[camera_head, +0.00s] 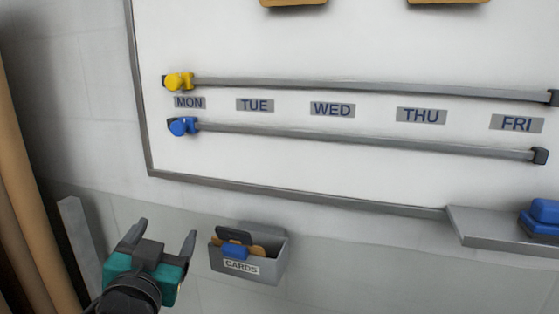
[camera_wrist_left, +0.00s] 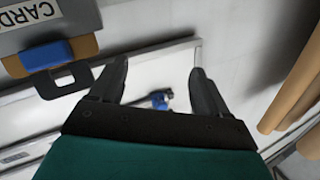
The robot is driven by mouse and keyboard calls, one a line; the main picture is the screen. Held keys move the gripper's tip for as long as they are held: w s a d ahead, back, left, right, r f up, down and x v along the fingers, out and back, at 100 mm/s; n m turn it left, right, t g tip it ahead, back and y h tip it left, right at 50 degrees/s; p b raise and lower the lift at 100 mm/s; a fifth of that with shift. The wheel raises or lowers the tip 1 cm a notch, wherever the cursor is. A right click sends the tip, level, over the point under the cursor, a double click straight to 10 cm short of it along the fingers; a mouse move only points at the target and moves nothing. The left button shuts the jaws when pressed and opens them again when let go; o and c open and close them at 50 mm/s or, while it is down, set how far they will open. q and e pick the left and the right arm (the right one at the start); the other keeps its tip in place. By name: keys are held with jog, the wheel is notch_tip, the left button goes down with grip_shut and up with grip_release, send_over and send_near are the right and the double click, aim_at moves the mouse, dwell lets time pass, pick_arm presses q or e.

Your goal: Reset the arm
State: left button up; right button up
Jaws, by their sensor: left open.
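My left gripper (camera_head: 165,238) comes in at the bottom left of the head view, left of the cards box and below the whiteboard. Its two dark fingers are apart with nothing between them. In the left wrist view the fingers (camera_wrist_left: 158,82) also show apart, with the blue slider far behind them. The yellow slider (camera_head: 179,81) sits at the left end of the upper rail, by MON. The blue slider (camera_head: 183,126) sits at the left end of the lower rail, under MON; it shows in the left wrist view (camera_wrist_left: 159,100) too. My right gripper is not in view.
The grey cards box (camera_head: 262,268) is on the wall just right of my left gripper. The whiteboard (camera_head: 350,185) has two rails and day labels. A grey ledge (camera_head: 485,226) holds a blue object (camera_head: 543,217). Tan vertical poles (camera_head: 20,215) stand at the far left.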

pick_arm(q)
jog(key=s+a+f+n+g, duration=0.1)
jog(key=s+f+g, duration=0.35)
jog(key=f, duration=0.35)
jog(key=s+a+f+g, duration=0.1)
jog(key=s+f+g, duration=0.2)
jog(key=s+f, duration=0.45)
jog(key=s+f+g+h, duration=0.1)
jog(key=s+f+g, duration=0.6)
jog(key=s+f, duration=0.4)
jog(key=w+d+f+t+h+p, duration=0.1)
jog(key=w+d+f+t+h, duration=0.1)
jog(key=w+f+t, duration=0.3)
jog(key=shift+w+d+f+m+t, duration=0.2)
jog(key=shift+d+f+m+t, duration=0.2)
jog(key=shift+f+t, duration=0.55)
jog(key=shift+d+r, duration=0.1)
jog(key=shift+r, duration=0.1)
